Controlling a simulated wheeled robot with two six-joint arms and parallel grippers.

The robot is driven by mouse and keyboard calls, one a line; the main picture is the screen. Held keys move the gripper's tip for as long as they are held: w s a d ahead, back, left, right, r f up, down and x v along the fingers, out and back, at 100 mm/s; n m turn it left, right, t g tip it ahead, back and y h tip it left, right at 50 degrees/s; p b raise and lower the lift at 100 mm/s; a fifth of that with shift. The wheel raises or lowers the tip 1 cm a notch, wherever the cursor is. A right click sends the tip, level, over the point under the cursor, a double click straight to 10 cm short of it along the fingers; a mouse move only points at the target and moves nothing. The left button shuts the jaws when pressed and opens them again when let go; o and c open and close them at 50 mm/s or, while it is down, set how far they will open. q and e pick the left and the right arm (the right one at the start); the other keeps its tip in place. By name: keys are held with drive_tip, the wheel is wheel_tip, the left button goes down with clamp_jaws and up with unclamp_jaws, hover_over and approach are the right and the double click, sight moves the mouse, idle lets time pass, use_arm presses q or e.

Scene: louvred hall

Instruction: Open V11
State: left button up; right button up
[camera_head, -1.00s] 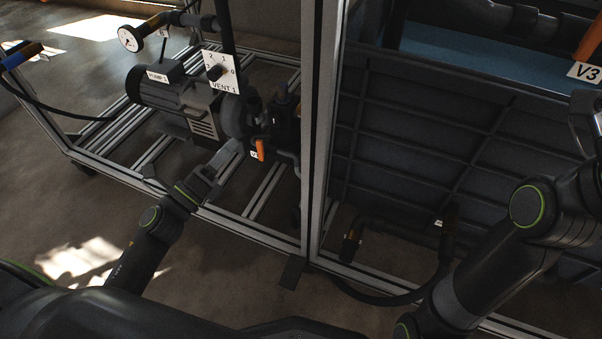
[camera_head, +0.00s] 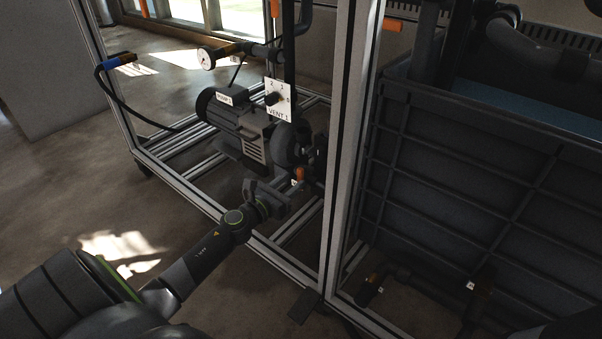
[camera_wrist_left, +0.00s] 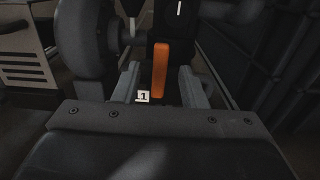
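An orange valve handle (camera_head: 300,173) hangs upright on the dark pipework right of the pump, with a small white tag (camera_head: 294,183) beside it. In the left wrist view the orange handle (camera_wrist_left: 160,70) stands upright near the middle. Its tag (camera_wrist_left: 143,96) shows a "1"; I cannot read a full V11. My left gripper (camera_head: 285,192) is at the frame's lower rail, just below and left of the handle. In the wrist view its fingers (camera_wrist_left: 159,90) are apart, one on each side of the handle, without visible contact. My right gripper is out of view.
The pump (camera_head: 240,125) and the VENT 1 dial plate (camera_head: 279,100) sit above and left of the handle. An aluminium post (camera_head: 345,150) stands close on the right, with a dark ribbed tank (camera_head: 470,190) beyond it. Open floor lies at left.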

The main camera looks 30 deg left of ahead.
sight(299, 176)
use_arm(q)
drive_tip(key=shift+w+d, duration=0.2)
drive_tip(key=shift+w, duration=2)
clamp_jaws()
